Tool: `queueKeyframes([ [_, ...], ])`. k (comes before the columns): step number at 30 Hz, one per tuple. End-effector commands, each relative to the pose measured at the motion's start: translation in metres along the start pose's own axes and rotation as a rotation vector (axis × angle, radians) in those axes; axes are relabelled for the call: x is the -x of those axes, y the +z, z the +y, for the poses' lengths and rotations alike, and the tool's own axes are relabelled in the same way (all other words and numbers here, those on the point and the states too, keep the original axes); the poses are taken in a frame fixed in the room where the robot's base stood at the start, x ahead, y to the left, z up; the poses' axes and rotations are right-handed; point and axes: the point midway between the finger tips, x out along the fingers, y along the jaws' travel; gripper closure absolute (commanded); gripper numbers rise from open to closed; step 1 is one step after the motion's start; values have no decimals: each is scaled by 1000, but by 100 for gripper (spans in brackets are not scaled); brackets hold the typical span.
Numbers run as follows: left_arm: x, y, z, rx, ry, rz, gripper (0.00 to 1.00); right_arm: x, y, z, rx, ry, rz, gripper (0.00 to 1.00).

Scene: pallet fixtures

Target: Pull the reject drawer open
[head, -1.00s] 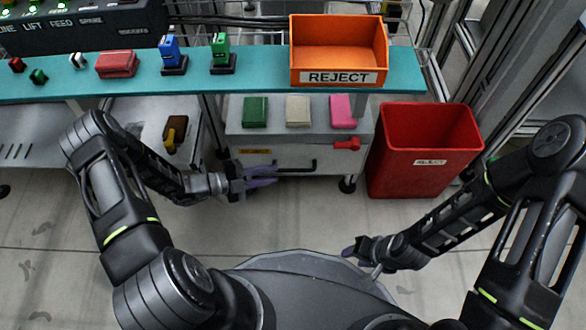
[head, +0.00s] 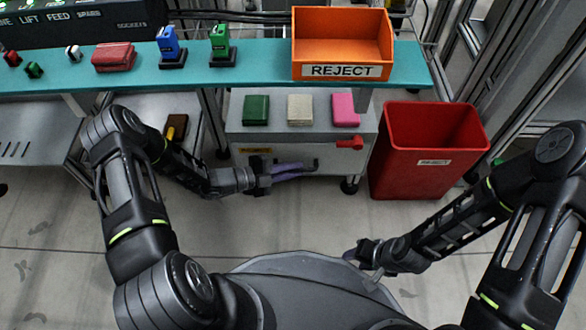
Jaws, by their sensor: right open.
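The reject drawer (head: 335,160) is the pale front of the low cabinet under the teal bench, with a small yellow label (head: 256,151). It looks shut. Its dark bar handle (head: 314,164) is partly covered by my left gripper (head: 294,171). The purple fingers of that gripper lie at the handle, pointing right; whether they are closed on the bar cannot be told. My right gripper (head: 352,256) is open and empty, low in front of my base, away from the drawer.
A red latch (head: 349,143) sits on the cabinet's upper right front. Green, beige and pink blocks lie on the cabinet top. A red bin (head: 405,170) stands right of it. An orange REJECT tray (head: 340,45) is on the bench (head: 265,75). Floor before the drawer is clear.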

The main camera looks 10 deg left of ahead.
Motion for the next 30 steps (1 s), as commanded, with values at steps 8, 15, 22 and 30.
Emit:
queueKeyframes([
  [8, 0, 0, 0, 0, 0, 0, 100, 0, 0, 0, 0, 0, 0, 59],
  [15, 0, 0, 0, 0, 1, 0, 100, 0, 0, 0, 0, 0, -1, 59],
  [22, 0, 0, 0, 0, 1, 0, 100, 0, 0, 0, 0, 0, -1, 59],
  [30, 1, 0, 0, 0, 1, -1, 100, 0, 0, 0, 0, 0, -1, 59],
])
